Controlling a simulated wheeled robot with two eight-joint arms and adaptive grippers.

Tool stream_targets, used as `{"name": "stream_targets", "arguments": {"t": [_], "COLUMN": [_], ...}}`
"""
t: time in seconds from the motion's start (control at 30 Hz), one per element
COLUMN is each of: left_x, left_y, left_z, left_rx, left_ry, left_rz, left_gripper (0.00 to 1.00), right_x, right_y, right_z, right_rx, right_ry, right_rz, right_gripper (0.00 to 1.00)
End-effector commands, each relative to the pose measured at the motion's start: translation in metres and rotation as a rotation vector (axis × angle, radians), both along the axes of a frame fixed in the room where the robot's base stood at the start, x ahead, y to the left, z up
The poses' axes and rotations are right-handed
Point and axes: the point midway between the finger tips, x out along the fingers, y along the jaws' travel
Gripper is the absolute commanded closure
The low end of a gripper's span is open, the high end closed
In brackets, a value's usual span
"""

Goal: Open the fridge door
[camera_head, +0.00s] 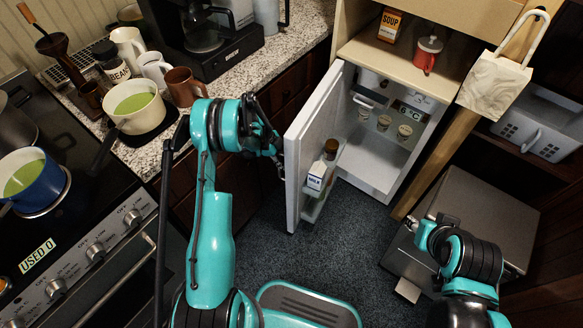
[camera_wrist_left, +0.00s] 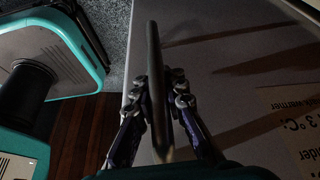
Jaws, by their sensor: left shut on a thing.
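The white fridge (camera_head: 385,180) stands with its door (camera_head: 312,135) swung well open to the left, so its lit shelves show. My left gripper (camera_head: 281,162) is at the outer face of the door, and its fingers are small and dark in the head view. In the left wrist view my left gripper (camera_wrist_left: 158,88) is shut on the dark bar handle (camera_wrist_left: 153,45), with a finger on each side. The door's grey outer face (camera_wrist_left: 220,75) lies behind the handle.
A milk carton (camera_head: 317,174) stands in the door shelf, and small jars (camera_head: 384,123) stand inside the fridge. A granite counter (camera_head: 290,40) with dark cabinets is at the left. A grey box (camera_head: 475,210) sits on the floor at the right. Carpet (camera_head: 340,240) lies clear below the door.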

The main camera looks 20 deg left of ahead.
Motion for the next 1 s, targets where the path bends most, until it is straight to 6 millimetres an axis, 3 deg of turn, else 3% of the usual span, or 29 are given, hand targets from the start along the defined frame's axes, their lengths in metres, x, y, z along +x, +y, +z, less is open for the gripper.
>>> {"name": "stream_targets", "arguments": {"t": [0.2,0.6,0.7,0.73,1.0], "left_x": [-0.0057,-0.0057,-0.0053,-0.0051,-0.0028], "left_y": [0.0128,0.0145,0.0148,0.0146,0.012], "left_z": [-0.0025,-0.0025,-0.0024,-0.0024,-0.0014], "left_rx": [0.007,0.006,0.007,0.007,0.004], "left_ry": [0.019,0.019,0.019,0.017,0.013], "left_rz": [0.002,0.003,0.004,0.004,0.0], "left_gripper": [1.0,1.0,0.69,0.66,0.66], "right_x": [0.0,0.0,0.0,0.0,0.0], "right_y": [0.0,0.0,0.0,0.0,0.0], "right_z": [-0.0005,-0.0006,-0.0006,-0.0006,-0.0004], "right_rx": [0.0,0.0,0.0,0.0,0.0], "right_ry": [0.0,0.0,0.0,0.0,0.0], "right_rz": [0.0,0.0,0.0,0.0,0.0], "right_gripper": [0.66,0.66,0.66,0.66,0.66]}}
